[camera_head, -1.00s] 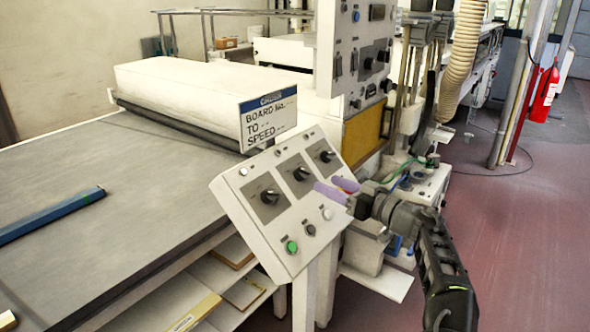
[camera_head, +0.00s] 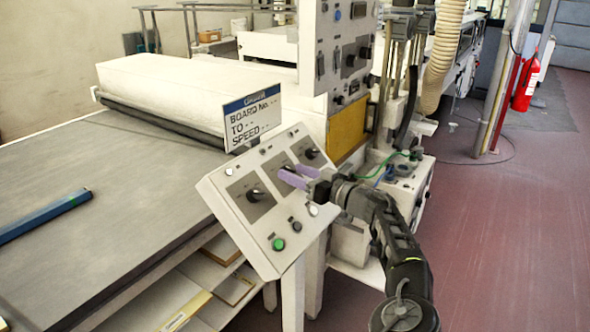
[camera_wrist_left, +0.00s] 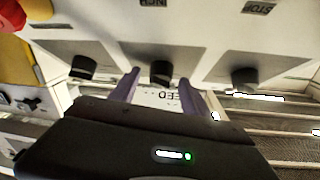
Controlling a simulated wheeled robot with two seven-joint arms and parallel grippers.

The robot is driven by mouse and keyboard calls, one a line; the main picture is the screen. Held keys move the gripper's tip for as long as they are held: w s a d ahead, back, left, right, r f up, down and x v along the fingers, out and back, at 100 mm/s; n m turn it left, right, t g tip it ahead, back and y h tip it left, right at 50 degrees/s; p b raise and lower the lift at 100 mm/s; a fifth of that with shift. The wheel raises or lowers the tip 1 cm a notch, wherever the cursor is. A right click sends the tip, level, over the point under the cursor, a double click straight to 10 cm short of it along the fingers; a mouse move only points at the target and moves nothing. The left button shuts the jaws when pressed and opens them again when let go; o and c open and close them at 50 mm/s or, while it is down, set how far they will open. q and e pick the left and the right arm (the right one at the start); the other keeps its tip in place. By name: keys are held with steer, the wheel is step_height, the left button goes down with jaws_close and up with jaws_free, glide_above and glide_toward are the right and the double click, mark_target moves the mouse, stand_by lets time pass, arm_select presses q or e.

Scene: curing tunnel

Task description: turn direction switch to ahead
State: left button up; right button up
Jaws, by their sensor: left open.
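A sloped white control panel (camera_head: 222,207) carries three black rotary knobs: left (camera_head: 254,195), middle (camera_head: 285,170) and right (camera_head: 310,154). Their labels are too small to read, so I cannot tell which is the direction switch. My left gripper (camera_head: 291,170) is open, its purple fingers at the middle knob, which they partly hide in the head view. In the left wrist view the middle knob (camera_wrist_left: 162,72) shows between the two fingers, with the other knobs (camera_wrist_left: 84,67) (camera_wrist_left: 244,77) outside them. I cannot tell whether the fingers touch it. My right gripper is not in view.
A green button (camera_head: 279,244), a dark button (camera_head: 296,228) and a pale button (camera_head: 313,211) line the panel's lower edge. A sign (camera_head: 253,116) stands behind it. A flat conveyor table (camera_head: 110,190) lies left; the red floor (camera_head: 500,230) is open right.

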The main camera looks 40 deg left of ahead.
arm_select(q)
steer(key=shift+a, duration=0.25)
jaws_close()
stand_by(0.5)
